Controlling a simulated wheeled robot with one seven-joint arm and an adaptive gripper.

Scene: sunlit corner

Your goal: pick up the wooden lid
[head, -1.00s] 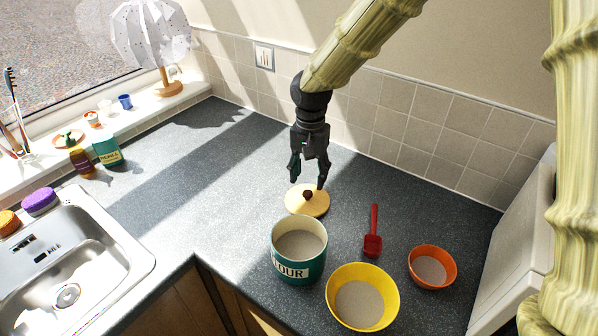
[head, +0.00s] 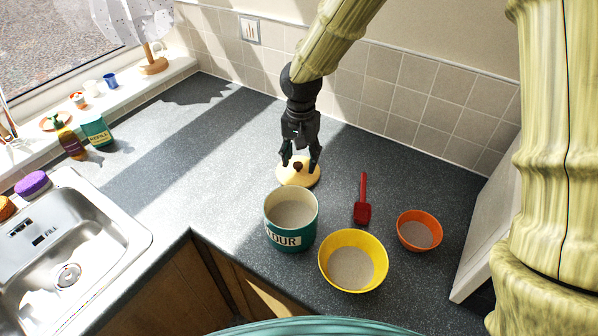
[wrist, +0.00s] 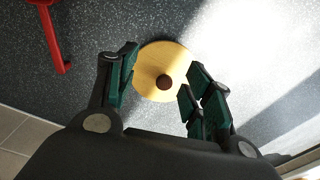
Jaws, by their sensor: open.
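The wooden lid (head: 299,178) is a pale round disc with a dark knob. It lies flat on the counter behind the flour tin (head: 291,220). My gripper (head: 300,163) is just above it, pointing down, with its fingers open on either side of the knob. In the wrist view the lid (wrist: 154,66) shows beyond the open fingers (wrist: 160,84), with the dark knob (wrist: 164,82) between them. I cannot tell the exact height of the fingertips over the lid. Nothing is held.
A yellow bowl (head: 326,257), an orange bowl (head: 402,236) and a red scoop (head: 362,212) stand to the right and front. The sink (head: 110,240) is at the left. The tiled wall (head: 385,100) rises behind. The counter left of the lid is clear.

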